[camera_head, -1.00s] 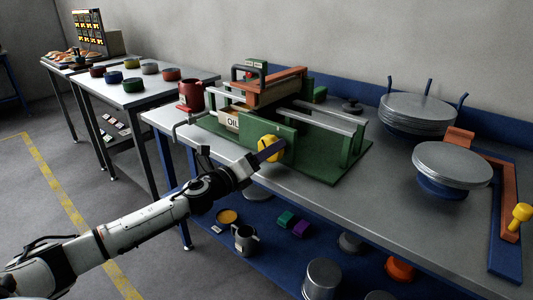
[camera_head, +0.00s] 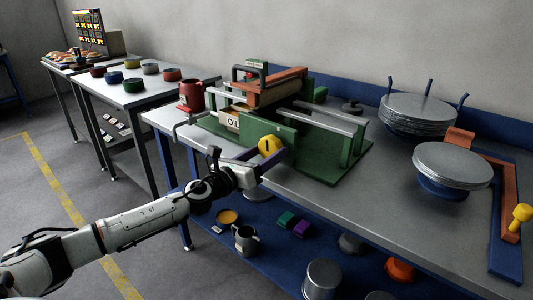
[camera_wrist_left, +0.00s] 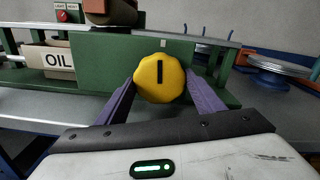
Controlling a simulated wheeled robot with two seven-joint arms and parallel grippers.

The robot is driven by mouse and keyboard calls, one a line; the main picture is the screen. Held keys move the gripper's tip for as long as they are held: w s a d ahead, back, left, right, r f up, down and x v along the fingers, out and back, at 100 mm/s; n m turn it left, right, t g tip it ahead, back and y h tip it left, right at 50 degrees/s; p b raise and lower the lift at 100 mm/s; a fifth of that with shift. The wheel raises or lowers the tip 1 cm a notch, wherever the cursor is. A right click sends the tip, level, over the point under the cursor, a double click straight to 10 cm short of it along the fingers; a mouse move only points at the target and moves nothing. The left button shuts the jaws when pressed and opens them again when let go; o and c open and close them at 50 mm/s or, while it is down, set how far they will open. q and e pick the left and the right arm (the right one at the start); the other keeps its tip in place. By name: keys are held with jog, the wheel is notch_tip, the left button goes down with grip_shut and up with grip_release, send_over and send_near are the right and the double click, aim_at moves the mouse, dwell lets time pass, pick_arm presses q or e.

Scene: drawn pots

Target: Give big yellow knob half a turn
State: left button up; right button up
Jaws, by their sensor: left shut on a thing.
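The big yellow knob (camera_head: 269,145) sits on the front of the green panel of the press-like machine (camera_head: 318,150). In the left wrist view the knob (camera_wrist_left: 159,78) is round with a scalloped edge, and its dark bar mark stands upright. My left gripper (camera_head: 272,153) is at the knob with its purple fingers level, one on each side. In the wrist view its fingertips (camera_wrist_left: 161,82) close on the knob's left and right edges. My right gripper is not in view.
A box marked OIL (camera_wrist_left: 47,60) stands left of the green panel. Stacked metal discs (camera_head: 452,164) and a small yellow knob (camera_head: 522,213) are on the right. Pots stand on the blue lower shelf (camera_head: 275,262).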

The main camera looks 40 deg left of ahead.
pick_arm(q)
jog(key=o, duration=1)
jog(key=shift+o, duration=0.2)
jog(key=s+b, duration=0.2)
jog(key=s, duration=0.8)
jog(key=shift+s+a, duration=0.15)
jog(key=shift+a, duration=0.25)
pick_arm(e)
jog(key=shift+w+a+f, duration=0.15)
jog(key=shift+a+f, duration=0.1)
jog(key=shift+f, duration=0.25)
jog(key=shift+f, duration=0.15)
